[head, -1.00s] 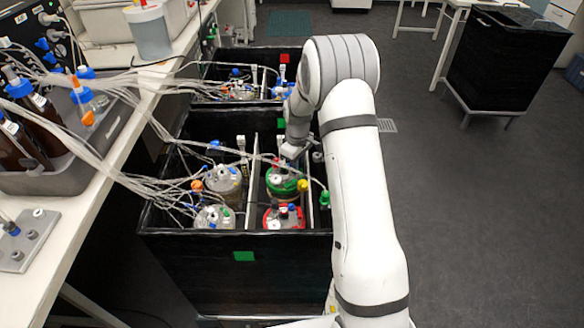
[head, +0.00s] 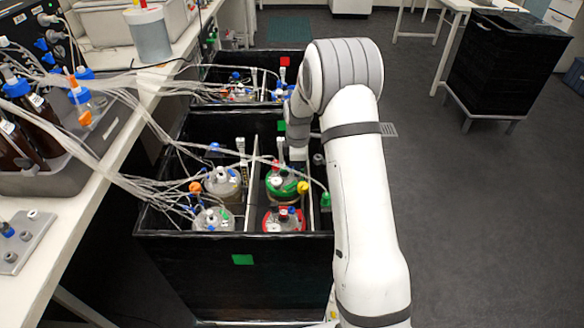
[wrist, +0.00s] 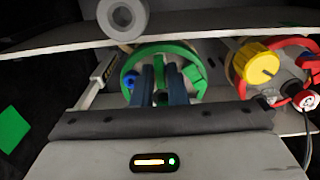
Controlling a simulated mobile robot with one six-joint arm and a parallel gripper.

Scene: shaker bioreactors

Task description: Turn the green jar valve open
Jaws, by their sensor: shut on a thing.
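The green-ringed jar (head: 288,188) stands in the right half of the black box, behind the red-ringed jar (head: 284,219). My gripper (head: 298,156) reaches down onto its lid from above. In the wrist view the green ring (wrist: 133,61) surrounds the two dark fingers of my gripper (wrist: 162,88). The fingers are close together at the lid, shut on the valve, which they mostly hide. A blue port (wrist: 130,81) shows at the left of the ring. I cannot tell the valve's angle.
The red-ringed jar with a yellow cap (wrist: 256,63) is close by on the right in the wrist view. A pale divider (head: 252,190) separates two clear-lidded jars on the left. Several tubes (head: 150,185) cross from the bench on the left.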

